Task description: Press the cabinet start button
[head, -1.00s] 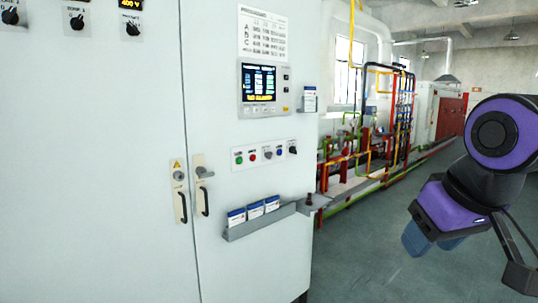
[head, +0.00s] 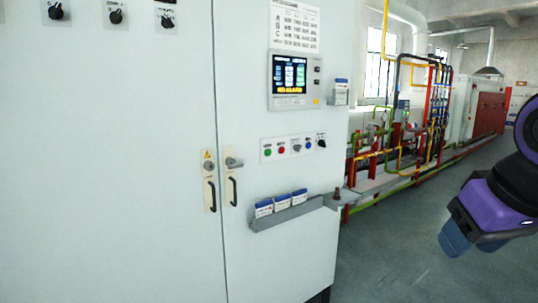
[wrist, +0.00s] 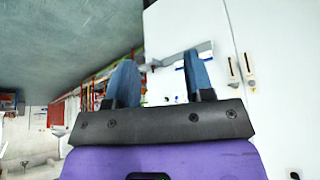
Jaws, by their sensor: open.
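The pale cabinet (head: 285,215) fills the left and middle of the head view. Its button strip (head: 293,147) sits below the display screen (head: 289,80). A green button (head: 268,152) is at the strip's left end, with a red button (head: 281,149) beside it and more controls to the right. The labels are too small to read. My gripper (head: 461,240), purple with blue fingers, is at the right of the head view, well apart from the strip. In the wrist view my gripper (wrist: 161,80) is open, with its fingers spread; the cabinet (wrist: 215,25) shows there upside down.
A booklet tray (head: 290,214) juts from the cabinet below the strip. Two door handles (head: 233,190) (head: 211,194) stand to its left. A small holder (head: 340,92) is on the right edge. Coloured pipework (head: 400,145) lines the back. Open floor (head: 390,255) lies to the right.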

